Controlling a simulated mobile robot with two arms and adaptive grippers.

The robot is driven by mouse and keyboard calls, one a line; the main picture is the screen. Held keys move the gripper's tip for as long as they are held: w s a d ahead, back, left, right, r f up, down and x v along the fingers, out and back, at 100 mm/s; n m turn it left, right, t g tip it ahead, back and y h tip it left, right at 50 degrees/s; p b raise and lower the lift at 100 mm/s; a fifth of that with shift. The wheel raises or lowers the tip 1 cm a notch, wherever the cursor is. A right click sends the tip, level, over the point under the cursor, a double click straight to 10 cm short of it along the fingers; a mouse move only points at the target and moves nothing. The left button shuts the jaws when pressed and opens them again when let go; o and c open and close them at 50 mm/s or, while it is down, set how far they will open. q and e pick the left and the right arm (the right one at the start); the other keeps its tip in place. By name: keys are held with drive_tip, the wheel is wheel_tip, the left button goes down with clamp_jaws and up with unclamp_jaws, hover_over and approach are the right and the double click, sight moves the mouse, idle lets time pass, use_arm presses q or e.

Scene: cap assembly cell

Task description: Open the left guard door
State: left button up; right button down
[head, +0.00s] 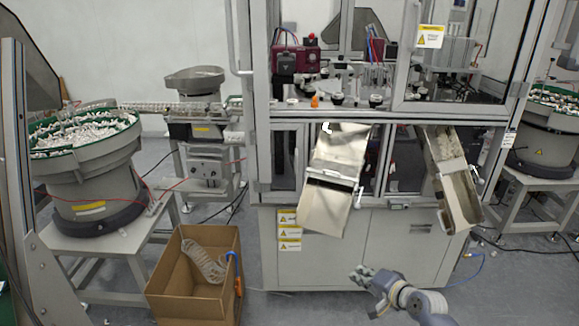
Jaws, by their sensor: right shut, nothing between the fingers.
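The machine's left guard door (246,60) shows as a narrow upright grey frame at the left of the cabinet, with a long vertical handle (233,40) on its left side. It looks swung outward and seen nearly edge-on; the exact angle is hard to tell. The upper bay beside it shows fixtures and a dark red device (294,62). My right gripper (359,275) is low at the bottom centre, in front of the lower cabinet and well below the door. It is shut, empty and touching nothing. My left gripper is not in view.
The right guard door (430,106) carries a yellow warning label. Two metal chutes (325,207) (461,202) jut from the cabinet front. A cardboard box (184,298) with coiled tubing stands on the floor at lower left. A bowl feeder (95,179) stands at far left.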

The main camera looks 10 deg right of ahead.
drive_tip(key=w+a+r+t+y, duration=0.1)
drive_tip(key=a+r+y, duration=0.1)
drive_tip(key=r, duration=0.8)
drive_tip(key=w+a+r+t+y, duration=0.1)
drive_tip(key=r, duration=0.9)
drive_tip(key=s+a+r+y, duration=0.2)
drive_tip(key=s+a+r, duration=0.1)
drive_tip(key=r, duration=0.5)
drive_tip(key=s+a+r+y, duration=0.2)
drive_tip(key=a+r+y, duration=0.1)
drive_tip(key=r, duration=0.5)
drive_tip(key=s+a+p+x, duration=0.2)
drive_tip(key=p+x, duration=0.3)
drive_tip(key=x, duration=0.8)
drive_tip(key=shift+a+n, duration=0.15)
drive_tip(key=shift+n, duration=0.15)
